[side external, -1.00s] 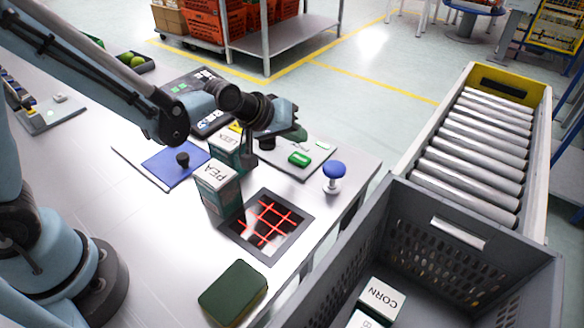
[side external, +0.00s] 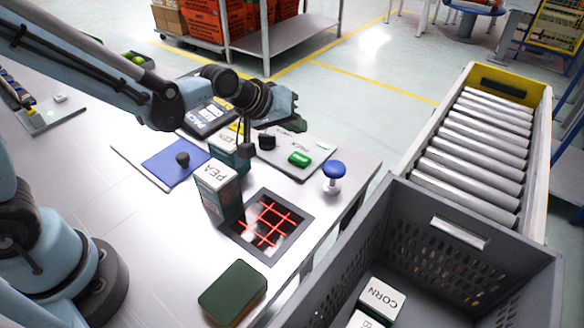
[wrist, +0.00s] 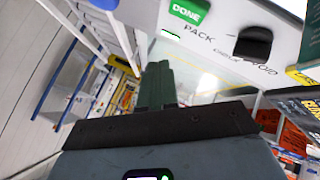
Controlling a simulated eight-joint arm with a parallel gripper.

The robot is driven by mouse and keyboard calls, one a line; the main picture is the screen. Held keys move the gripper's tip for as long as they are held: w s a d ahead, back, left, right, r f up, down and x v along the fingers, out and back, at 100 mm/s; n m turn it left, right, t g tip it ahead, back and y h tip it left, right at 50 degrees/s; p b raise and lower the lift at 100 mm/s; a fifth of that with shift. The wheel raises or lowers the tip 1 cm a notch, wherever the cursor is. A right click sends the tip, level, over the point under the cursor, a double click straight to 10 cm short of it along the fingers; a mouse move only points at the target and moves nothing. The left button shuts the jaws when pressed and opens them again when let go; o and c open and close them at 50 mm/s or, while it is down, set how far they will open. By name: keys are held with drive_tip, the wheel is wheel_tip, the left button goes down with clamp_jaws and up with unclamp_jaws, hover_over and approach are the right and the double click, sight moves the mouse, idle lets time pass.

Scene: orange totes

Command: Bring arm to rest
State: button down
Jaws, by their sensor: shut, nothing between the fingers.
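My gripper (side external: 246,146) is above the table in the side external view, over the area behind the boxes. In the wrist view the closed fingers (wrist: 158,85) show as a dark green bar in the middle. A PEA box (side external: 217,190) stands upright on the table (side external: 135,235) beside the red-lit scanner window. A second box (side external: 230,155) stands just behind it, close to my gripper and partly hidden. I cannot tell whether the gripper touches it.
A grey crate (side external: 462,233) at the lower right holds a CORN box (side external: 381,297) and another box. A panel with a green button (side external: 299,159) and a blue knob (side external: 334,172) stand right of the gripper. A dark green block (side external: 233,292) lies in front. A roller conveyor (side external: 470,145) is beyond.

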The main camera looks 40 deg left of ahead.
drive_tip(key=s+a+r+m+g+y, duration=0.1)
drive_tip(key=s+a+r+m, duration=0.1)
drive_tip(key=s+a, duration=0.3)
drive_tip(key=s+a+r+m+y, duration=0.1)
drive_tip(key=s+a+r+m, duration=0.2)
drive_tip(key=s, duration=0.8)
drive_tip(key=shift+s+a+g+y, duration=0.3)
drive_tip(key=shift+a+g+y, duration=0.1)
drive_tip(key=shift+a, duration=0.55)
